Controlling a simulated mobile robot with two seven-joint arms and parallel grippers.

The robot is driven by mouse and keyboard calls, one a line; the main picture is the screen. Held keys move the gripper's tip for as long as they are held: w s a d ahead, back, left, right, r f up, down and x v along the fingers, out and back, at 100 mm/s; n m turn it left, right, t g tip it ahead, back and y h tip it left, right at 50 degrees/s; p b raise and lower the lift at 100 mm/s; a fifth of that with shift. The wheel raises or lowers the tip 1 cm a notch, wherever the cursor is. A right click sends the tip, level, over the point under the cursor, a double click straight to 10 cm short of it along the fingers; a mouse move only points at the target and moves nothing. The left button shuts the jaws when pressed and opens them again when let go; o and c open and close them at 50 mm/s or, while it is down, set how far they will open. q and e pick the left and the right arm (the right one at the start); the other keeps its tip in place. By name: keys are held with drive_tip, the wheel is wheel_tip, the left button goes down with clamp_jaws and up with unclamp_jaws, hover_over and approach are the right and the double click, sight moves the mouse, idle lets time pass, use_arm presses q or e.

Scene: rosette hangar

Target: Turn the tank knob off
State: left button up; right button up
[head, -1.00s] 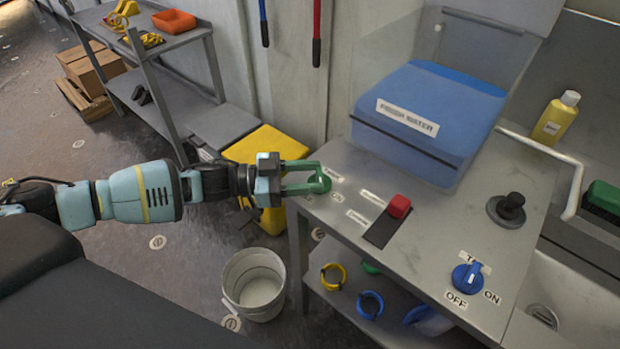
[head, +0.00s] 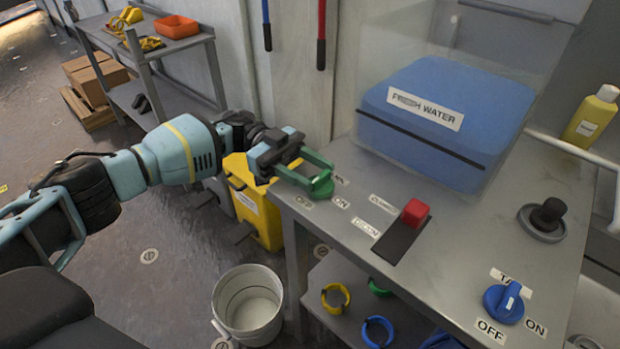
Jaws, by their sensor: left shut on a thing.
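The blue tank knob (head: 503,303) sits at the front right of the grey metal counter, with a partly covered tank label behind it and OFF and ON labels in front. My left gripper (head: 318,183), with green fingers, is at the counter's left corner, shut on a green knob (head: 322,190). OFF and ON labels lie beside that green knob, and the fingers partly hide it. My right gripper is not in view.
A red switch (head: 415,211) on a dark plate and a black knob (head: 546,216) stand on the counter between. The blue fresh water tank (head: 430,125) is behind. A white bucket (head: 248,302) stands on the floor, and several coloured rings lie on the lower shelf.

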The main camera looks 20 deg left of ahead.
use_arm(q)
drive_tip(key=shift+w+r+m+g+b, duration=0.1)
drive_tip(key=shift+m+g+b, duration=0.3)
drive_tip(key=shift+g, duration=0.2)
drive_tip(key=o, duration=1)
drive_tip(key=shift+d, duration=0.1)
drive_tip(key=b+v, duration=0.2)
drive_tip(key=v, duration=0.6)
drive_tip(key=shift+d, duration=0.1)
